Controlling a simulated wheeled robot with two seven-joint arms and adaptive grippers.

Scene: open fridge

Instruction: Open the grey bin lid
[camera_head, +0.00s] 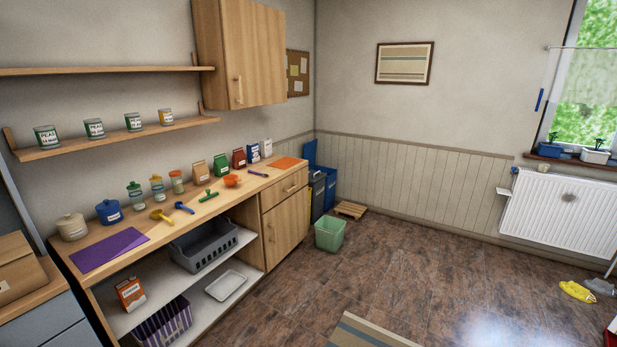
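A dark grey bin (318,198) stands in the far corner, just past the end of the wooden counter, which hides part of it. Its top looks covered, but it is too small to be sure of the lid. A blue bin (330,187) stands close behind it. A blue panel, which looks like a raised lid (310,151), stands up by the wall there. Neither of my grippers is in view.
A green basket (329,235) stands on the floor in front of the bins, with a small wooden pallet (351,210) behind it. The wooden counter (225,203) runs along the left wall.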

